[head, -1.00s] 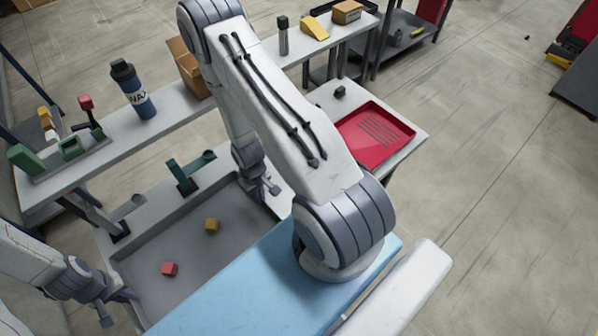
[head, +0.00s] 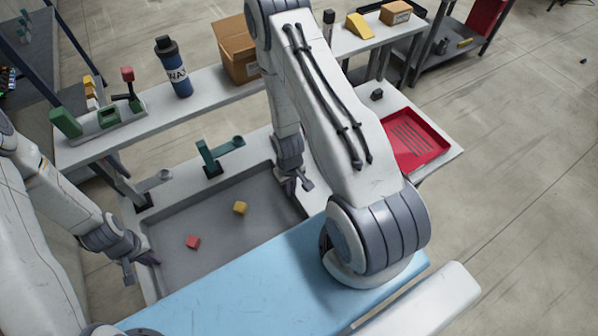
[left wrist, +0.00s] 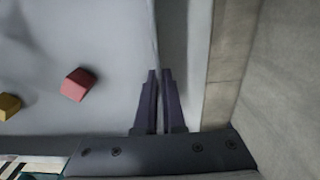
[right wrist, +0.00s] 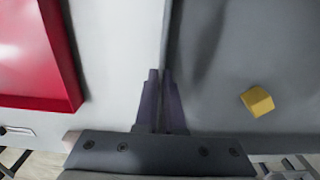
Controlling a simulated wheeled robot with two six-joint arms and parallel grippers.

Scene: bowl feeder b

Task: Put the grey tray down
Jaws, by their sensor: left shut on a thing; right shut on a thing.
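The tray looks about level. I cannot tell whether its underside touches the surface below.
A red tray (head: 436,145) sits to the right. A green bracket (head: 212,160) stands behind the grey tray. A raised shelf behind holds a blue bottle (head: 174,70), a cardboard box (head: 238,50) and green parts (head: 66,122). My light-blue base is in front.

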